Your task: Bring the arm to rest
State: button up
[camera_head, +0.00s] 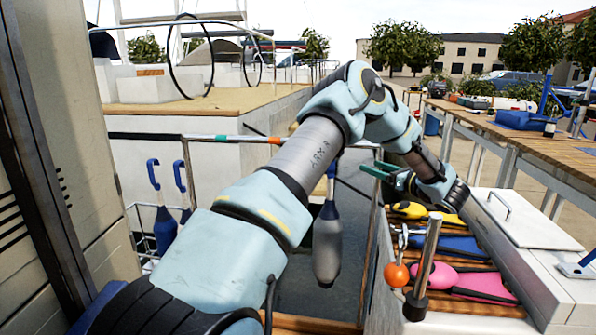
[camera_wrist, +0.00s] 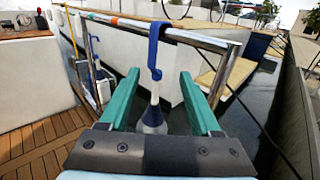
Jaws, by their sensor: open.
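My arm (camera_head: 300,160) reaches up and forward across the head view, bent at the elbow, with its wrist above the right-hand bench. My gripper (camera_head: 376,170) is open, its green fingers pointing left. In the wrist view the fingers (camera_wrist: 159,74) are spread with nothing held between them. A fender (camera_head: 327,245) with a blue top hangs from the rail, partly behind my arm. In the wrist view the fender (camera_wrist: 153,116) and its blue strap (camera_wrist: 159,40) appear between the fingers but farther off, apart from them.
A metal rail (camera_head: 230,138) with coloured bands crosses ahead. Two blue fenders (camera_head: 165,225) hang at the left. Coloured bags, including a pink one (camera_head: 437,276), lie on the slatted bench below my wrist. A short metal post (camera_head: 424,262) stands beside an orange ball (camera_head: 396,274). A wooden table (camera_head: 545,140) stands at right.

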jog(key=w+r+m+t+h+b, duration=0.1)
jog(key=w+m+t+h+b, duration=0.3)
jog(key=m+h, duration=0.85)
jog(key=s+a+f+m+g+b, duration=0.2)
jog(key=s+a+f+m+g, duration=0.4)
jog(key=m, duration=0.5)
jog(key=s+a+f+m+g+b, duration=0.2)
jog(key=s+a+f+m+g, duration=0.4)
jog(key=m, duration=0.5)
jog(key=s+a+f+m+g+y+b, duration=0.1)
jog(key=s+a+f+m+g, duration=0.15)
jog(key=s+a+m, duration=0.45)
jog(key=s+a+f+m+g+y+b, duration=0.1)
jog(key=s+a+f+m+g, duration=0.15)
jog(key=s+a, duration=0.9)
notch_tip(320, 180, up, 22)
jog(key=s+d+p, duration=0.1)
jog(key=s+p, duration=0.1)
jog(key=p, duration=1.9)
jog(key=shift+s+d, duration=0.25)
jog(key=shift+s, duration=0.1)
